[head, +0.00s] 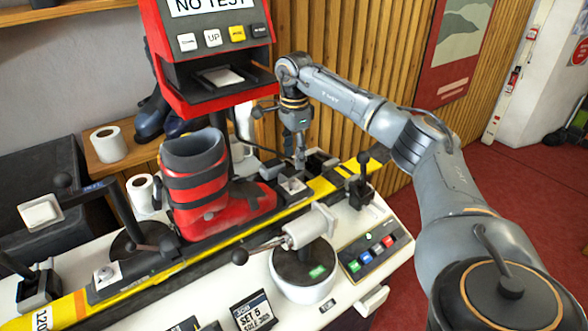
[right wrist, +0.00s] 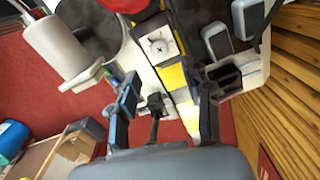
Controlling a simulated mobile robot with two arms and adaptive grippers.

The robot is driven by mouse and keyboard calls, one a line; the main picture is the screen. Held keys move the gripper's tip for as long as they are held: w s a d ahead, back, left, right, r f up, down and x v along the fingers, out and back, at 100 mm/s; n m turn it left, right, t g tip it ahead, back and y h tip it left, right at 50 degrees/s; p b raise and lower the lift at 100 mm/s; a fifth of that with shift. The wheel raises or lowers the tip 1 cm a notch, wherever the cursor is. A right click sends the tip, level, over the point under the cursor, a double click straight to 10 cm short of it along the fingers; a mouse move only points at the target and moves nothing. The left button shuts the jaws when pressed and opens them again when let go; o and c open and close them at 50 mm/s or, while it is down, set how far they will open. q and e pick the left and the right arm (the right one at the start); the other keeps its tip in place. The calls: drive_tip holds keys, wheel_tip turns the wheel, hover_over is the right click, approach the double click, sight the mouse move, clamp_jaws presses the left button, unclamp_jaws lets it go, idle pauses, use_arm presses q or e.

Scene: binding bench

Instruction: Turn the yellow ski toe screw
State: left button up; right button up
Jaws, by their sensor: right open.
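The yellow ski (head: 75,305) lies along the bench from lower left to upper right. A pale square block with a round screw head (head: 291,185) sits on its toe part, just right of the red and black boot (head: 220,185). The block also shows in the right wrist view (right wrist: 158,45), with a cross-like mark on the screw. My right gripper (head: 300,165) is above and slightly behind the block, pointing down. In the right wrist view its fingers (right wrist: 165,90) are apart with nothing held between them, and the block lies beyond the fingertips. My left gripper is not in view.
A red machine (head: 208,45) stands behind the boot. A white cylinder with a black-knobbed lever (head: 305,228) stands in front of the block. A button panel (head: 372,255) and a black-knobbed lever (head: 362,178) are to the right. Wood slats are behind.

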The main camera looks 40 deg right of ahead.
wheel_tip(320, 180, up, 4)
drive_tip(key=shift+r, duration=0.1)
idle(0.6)
